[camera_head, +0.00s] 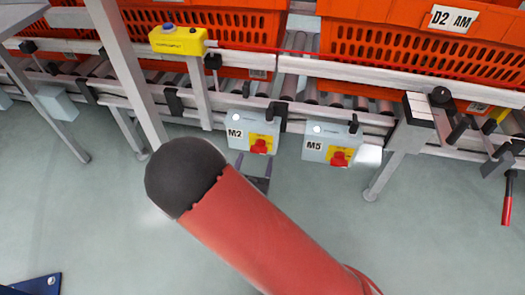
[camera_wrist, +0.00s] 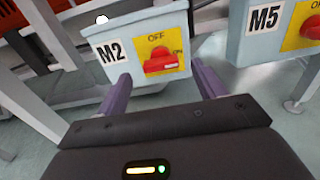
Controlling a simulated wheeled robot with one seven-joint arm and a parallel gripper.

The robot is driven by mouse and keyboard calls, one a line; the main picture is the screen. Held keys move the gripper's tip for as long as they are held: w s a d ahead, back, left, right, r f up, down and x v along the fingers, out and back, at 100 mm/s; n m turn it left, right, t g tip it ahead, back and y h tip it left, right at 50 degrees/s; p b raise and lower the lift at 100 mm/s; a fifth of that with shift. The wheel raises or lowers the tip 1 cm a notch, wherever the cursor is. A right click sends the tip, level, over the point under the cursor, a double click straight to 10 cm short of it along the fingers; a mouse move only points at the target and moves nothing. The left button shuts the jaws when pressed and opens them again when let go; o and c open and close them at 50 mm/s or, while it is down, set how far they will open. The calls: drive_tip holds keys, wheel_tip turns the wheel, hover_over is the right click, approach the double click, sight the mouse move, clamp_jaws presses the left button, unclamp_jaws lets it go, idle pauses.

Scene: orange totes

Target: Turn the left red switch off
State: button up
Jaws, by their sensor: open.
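The left red switch (camera_head: 260,146) is on the yellow plate of the grey M2 box (camera_head: 236,135), under the conveyor rail. In the wrist view the red switch (camera_wrist: 161,60) sits level, its handle pointing right toward ON, with OFF printed above it. My gripper (camera_wrist: 160,80) is open, its two purple fingers on either side of the M2 box's lower part, with the switch between them. I cannot tell whether the fingers touch the box. In the head view my red arm with its black joint hides most of my gripper (camera_head: 256,168).
The M5 box (camera_head: 313,145) with its own red switch (camera_head: 339,159) is close on the right. Orange totes (camera_head: 400,50) stand on the conveyor above. A yellow box (camera_head: 178,41) is on the rail at left. Metal legs stand either side; the floor below is clear.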

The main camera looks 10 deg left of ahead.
sight(258, 153)
drive_tip(key=w, duration=0.5)
drive_tip(key=shift+w, duration=0.15)
drive_tip(key=c, duration=1)
